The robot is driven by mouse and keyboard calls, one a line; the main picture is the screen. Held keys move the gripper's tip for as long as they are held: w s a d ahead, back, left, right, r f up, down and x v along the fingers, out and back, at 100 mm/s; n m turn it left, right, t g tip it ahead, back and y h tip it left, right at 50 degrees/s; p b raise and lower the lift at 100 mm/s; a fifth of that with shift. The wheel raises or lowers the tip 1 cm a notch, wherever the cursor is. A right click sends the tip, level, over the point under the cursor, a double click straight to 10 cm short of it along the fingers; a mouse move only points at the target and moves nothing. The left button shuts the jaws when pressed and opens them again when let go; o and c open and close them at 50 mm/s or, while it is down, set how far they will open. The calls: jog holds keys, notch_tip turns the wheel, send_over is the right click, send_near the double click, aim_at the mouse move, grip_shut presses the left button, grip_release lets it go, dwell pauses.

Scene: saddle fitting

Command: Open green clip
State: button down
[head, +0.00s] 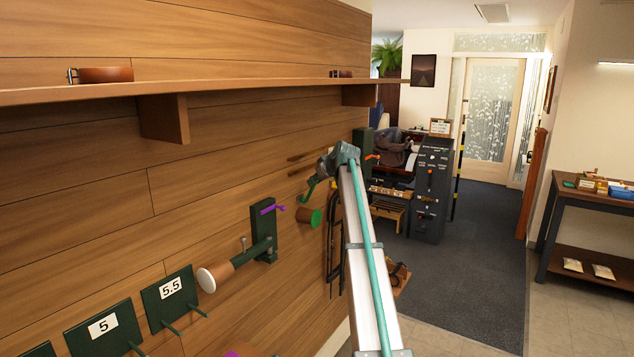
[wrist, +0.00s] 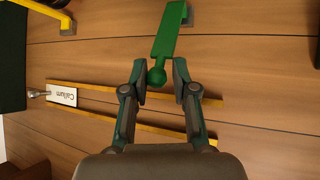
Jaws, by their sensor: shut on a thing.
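The green clip (wrist: 169,35) is a flat green lever with a ball at its end, seen in the wrist view against the wood wall. It reaches from a grey mount (wrist: 203,16) at the top down to my gripper (wrist: 159,78). The ball end sits between my two fingertips, and my gripper is shut on it. In the head view my gripper (head: 328,166) is at the wooden wall, with a small part of the green clip (head: 308,191) showing below left of it. The clip's mount is hidden there.
A purple clip (head: 268,208) on a dark green bracket and a wooden roller with a green end (head: 310,217) are close by on the wall. A shelf (head: 220,88) runs above. The aisle floor (head: 470,250) is clear.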

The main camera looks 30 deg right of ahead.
jog(key=shift+w+d+r, duration=0.25)
jog(key=shift+w+r, duration=0.1)
jog(key=c, duration=1.1)
grip_release()
jog(key=shift+w+f, duration=0.15)
jog(key=shift+o, duration=0.3)
jog(key=shift+w+f, duration=0.1)
jog(key=shift+f, duration=0.1)
jog(key=shift+s+a+r, duration=0.1)
jog(key=shift+s, duration=0.25)
jog(key=v, duration=1.1)
jog(key=shift+s+r, duration=0.25)
jog(key=shift+r, duration=0.05)
jog(key=shift+r, duration=0.1)
